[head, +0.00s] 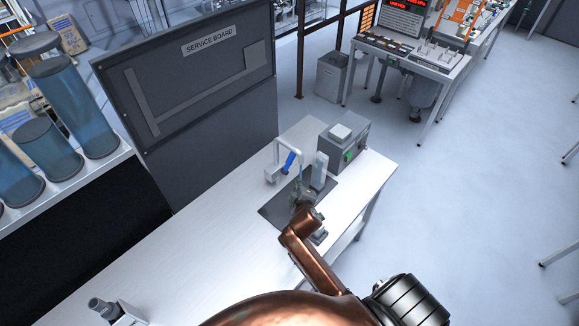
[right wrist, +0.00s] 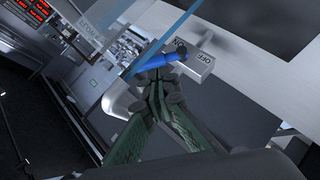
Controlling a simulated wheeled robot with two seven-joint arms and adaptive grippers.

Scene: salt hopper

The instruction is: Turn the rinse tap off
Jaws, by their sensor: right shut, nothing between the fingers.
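The rinse tap (head: 271,174) stands on the white bench, with a pale bent spout and a blue lever (head: 289,161). In the right wrist view the blue lever (right wrist: 165,60) lies beside a pale plate (right wrist: 196,62) marked ON and OFF, closer to the ON mark. A thin blue streak crosses that view beside the lever; I cannot tell for sure whether it is water. My right gripper (head: 301,194) is shut and empty, just in front of the lever. Its fingertips (right wrist: 157,82) are close to the lever; touching or apart is unclear. My left gripper is out of view.
A dark mat (head: 270,212) lies under my right gripper. A grey box with a green button (head: 345,150) and an upright pale block (head: 319,170) stand right of the tap. The service board (head: 190,75) rises behind. The bench's near left is mostly clear.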

